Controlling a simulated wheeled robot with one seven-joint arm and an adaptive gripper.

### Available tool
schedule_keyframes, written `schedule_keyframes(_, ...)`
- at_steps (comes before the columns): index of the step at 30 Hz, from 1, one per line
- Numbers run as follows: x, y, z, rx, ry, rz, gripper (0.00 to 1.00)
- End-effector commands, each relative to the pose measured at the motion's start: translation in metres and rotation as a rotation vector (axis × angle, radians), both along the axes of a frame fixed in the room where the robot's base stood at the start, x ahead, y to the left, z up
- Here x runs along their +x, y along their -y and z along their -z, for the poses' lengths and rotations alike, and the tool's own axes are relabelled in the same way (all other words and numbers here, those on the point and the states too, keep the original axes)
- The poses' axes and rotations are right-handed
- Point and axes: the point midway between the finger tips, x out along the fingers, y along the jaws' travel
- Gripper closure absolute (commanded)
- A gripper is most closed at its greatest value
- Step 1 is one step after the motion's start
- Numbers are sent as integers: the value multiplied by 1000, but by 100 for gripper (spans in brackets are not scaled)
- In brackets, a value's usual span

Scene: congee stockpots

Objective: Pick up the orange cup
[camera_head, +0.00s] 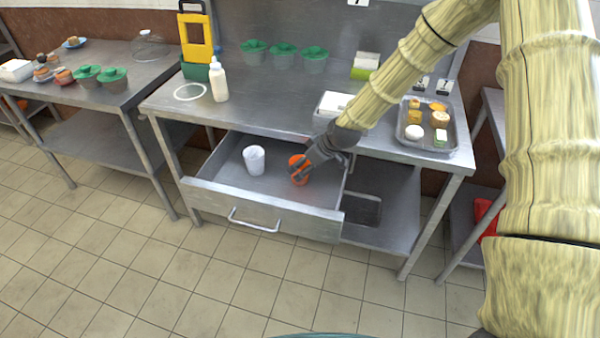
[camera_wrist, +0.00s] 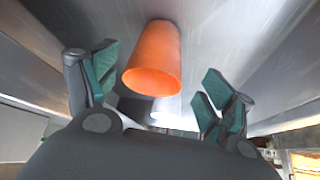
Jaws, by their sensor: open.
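The orange cup (camera_head: 298,178) stands in the open drawer (camera_head: 222,180) under the steel table, at the drawer's right side. In the wrist view the orange cup (camera_wrist: 155,58) is between and beyond my fingers. My gripper (camera_head: 303,170) is inside the drawer at the cup and partly covers it in the head view. In the wrist view my gripper (camera_wrist: 150,90) has its green-padded fingers spread to either side of the cup, with a gap on both sides.
A white cup (camera_head: 254,160) stands in the drawer to the left. The drawer's walls are close around my gripper. On the tabletop are a white bottle (camera_head: 218,80), green-lidded containers (camera_head: 284,55), a white box (camera_head: 335,104) and a food tray (camera_head: 428,128).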

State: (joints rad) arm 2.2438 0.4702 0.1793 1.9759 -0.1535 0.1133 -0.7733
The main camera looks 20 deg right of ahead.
Motion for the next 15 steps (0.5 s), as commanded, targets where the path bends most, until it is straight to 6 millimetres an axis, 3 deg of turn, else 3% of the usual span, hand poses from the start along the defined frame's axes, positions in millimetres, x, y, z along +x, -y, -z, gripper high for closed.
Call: schedule_keyframes(15,20,-7,33,-1,-1,0,17)
